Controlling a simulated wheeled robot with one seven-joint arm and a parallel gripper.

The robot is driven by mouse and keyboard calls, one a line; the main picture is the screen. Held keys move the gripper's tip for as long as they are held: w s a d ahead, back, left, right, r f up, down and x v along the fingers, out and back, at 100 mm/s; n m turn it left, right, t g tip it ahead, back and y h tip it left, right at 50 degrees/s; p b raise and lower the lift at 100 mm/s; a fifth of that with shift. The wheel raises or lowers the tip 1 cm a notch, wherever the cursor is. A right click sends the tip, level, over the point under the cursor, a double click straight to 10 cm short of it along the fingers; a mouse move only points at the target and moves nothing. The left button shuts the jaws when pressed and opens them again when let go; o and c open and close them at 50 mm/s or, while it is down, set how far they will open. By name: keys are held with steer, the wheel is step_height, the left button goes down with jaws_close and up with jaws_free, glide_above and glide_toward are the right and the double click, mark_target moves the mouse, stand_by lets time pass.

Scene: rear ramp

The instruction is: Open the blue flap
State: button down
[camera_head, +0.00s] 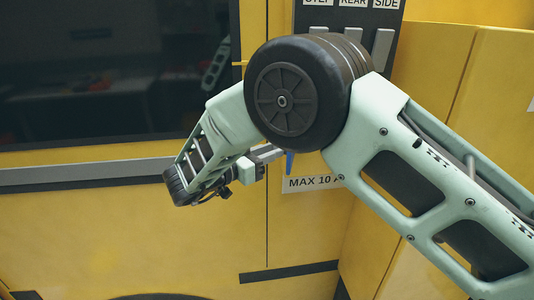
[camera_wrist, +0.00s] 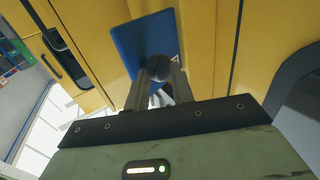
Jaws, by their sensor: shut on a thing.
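The blue flap (camera_wrist: 138,42) is a flat panel on the yellow wall, in the upper middle of the wrist view. A dark round knob (camera_wrist: 158,66) sits near its lower edge. My gripper (camera_wrist: 158,76) is shut on this knob, one finger on each side. In the head view, my gripper (camera_head: 270,154) reaches right to the flap, which shows only as a narrow blue sliver (camera_head: 289,162) above the "MAX 10" label. Most of the flap is hidden there behind my arm, and I cannot tell how far it stands open.
A dark panel with STEP, REAR and SIDE switches (camera_head: 353,38) is above my arm. A dark window (camera_head: 110,75) and a grey rail (camera_head: 85,174) are at left. A yellow side wall (camera_head: 500,90) stands at right. A dark handle (camera_wrist: 68,58) shows in the wrist view.

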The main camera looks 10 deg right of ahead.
steer(key=shift+w+d+r, duration=0.3)
steer(key=shift+w+d, duration=0.05)
steer(key=shift+w, duration=0.25)
steer(key=c, duration=1.4)
jaws_free()
steer(key=shift+w, duration=0.1)
steer(key=o, duration=0.3)
steer(key=shift+w+a+f, duration=0.15)
steer(key=shift+o, duration=0.2)
steer(key=b+v, duration=0.5)
steer(key=v, duration=1.3)
steer(key=shift+s, duration=0.35)
steer(key=shift+f, duration=0.1)
